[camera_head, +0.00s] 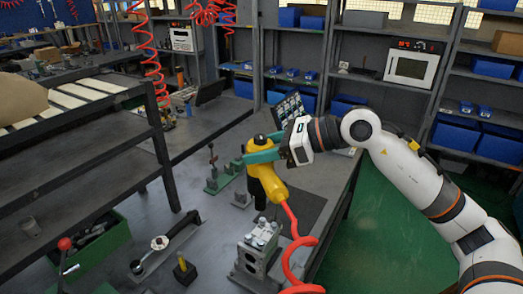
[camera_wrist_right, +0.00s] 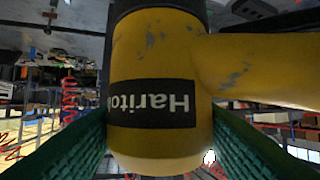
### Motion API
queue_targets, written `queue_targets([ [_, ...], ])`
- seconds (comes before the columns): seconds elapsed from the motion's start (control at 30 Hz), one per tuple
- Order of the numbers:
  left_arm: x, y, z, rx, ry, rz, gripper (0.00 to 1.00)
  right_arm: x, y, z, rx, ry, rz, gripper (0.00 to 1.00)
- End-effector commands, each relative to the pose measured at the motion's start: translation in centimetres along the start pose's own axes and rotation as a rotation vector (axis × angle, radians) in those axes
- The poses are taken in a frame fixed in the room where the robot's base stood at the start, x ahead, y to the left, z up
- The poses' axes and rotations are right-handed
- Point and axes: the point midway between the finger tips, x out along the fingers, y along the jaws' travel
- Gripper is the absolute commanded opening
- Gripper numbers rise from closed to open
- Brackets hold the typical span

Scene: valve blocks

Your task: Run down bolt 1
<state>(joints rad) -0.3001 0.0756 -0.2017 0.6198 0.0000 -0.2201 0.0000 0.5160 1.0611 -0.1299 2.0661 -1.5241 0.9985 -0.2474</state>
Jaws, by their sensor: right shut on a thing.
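My right gripper (camera_head: 258,150) has green fingers and is shut on a yellow power tool (camera_head: 268,182) with a black lower end and a red coiled hose. In the right wrist view the tool (camera_wrist_right: 155,60) fills the middle, with its dark label between the green fingers. The tool hangs roughly upright, behind the metal valve block (camera_head: 252,258) and apart from it in the picture. Bolt heads (camera_head: 265,226) show on top of the block; I cannot tell which is bolt 1. The tool's tip does not show clearly. My left gripper is not in view.
A torque wrench (camera_head: 160,243), a yellow-topped piece (camera_head: 184,267) and a green toolbox (camera_head: 103,245) lie at the left. The red hose (camera_head: 300,245) hangs right of the block.

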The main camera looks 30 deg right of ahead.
Motion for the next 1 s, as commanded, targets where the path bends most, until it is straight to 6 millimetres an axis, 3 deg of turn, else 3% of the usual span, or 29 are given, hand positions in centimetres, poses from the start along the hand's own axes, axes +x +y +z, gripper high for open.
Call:
queue_targets([
  [0.47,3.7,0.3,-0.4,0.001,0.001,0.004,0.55,1.3,0.0,3.1,-0.002,0.007,0.002,0.14],
  [0.7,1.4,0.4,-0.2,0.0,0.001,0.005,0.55,1.8,0.0,3.5,-0.001,0.01,-0.008,0.14],
  [1.0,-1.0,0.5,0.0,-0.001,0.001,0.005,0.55,2.4,0.0,5.6,-0.001,0.007,-0.001,0.14],
])
